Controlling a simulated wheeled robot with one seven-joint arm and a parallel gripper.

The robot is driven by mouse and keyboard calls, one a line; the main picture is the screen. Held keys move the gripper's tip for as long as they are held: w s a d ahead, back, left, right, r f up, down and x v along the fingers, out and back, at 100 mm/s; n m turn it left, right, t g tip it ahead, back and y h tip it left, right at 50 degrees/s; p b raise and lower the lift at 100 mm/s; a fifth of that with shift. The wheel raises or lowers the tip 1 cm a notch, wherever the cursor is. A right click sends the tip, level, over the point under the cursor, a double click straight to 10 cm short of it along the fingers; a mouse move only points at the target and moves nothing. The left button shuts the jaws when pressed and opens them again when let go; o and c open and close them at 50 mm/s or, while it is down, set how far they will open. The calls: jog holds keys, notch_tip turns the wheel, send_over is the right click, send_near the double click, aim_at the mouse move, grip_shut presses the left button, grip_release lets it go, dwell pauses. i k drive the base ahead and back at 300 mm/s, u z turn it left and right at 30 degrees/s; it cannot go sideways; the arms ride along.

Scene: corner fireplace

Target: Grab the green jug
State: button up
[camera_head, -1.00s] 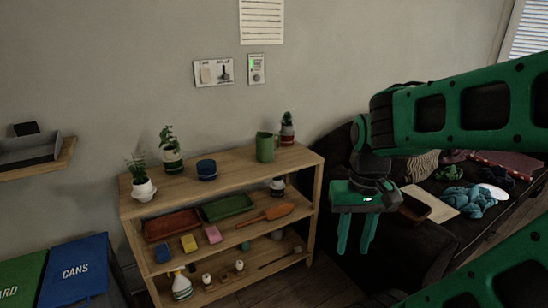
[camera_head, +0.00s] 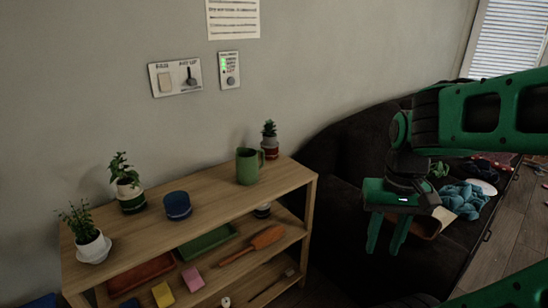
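The green jug (camera_head: 248,167) stands upright on the top board of the wooden shelf unit (camera_head: 204,212), toward its right end. Its handle shows on its right side. My gripper (camera_head: 386,236) hangs in the air to the right of the shelf unit, fingers pointing down. It is clear of the jug. The two green fingers are apart with nothing visible between them.
A potted cactus (camera_head: 270,140) stands behind and right of the jug. A blue pot (camera_head: 177,205) and two potted plants stand to its left. Trays, sponges and an orange brush (camera_head: 254,244) lie below. A dark sofa (camera_head: 340,155) is on the right.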

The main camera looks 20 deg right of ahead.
aim_at(248, 168)
jog(key=z, duration=0.45)
jog(key=i, duration=1.35)
jog(key=z, duration=0.2)
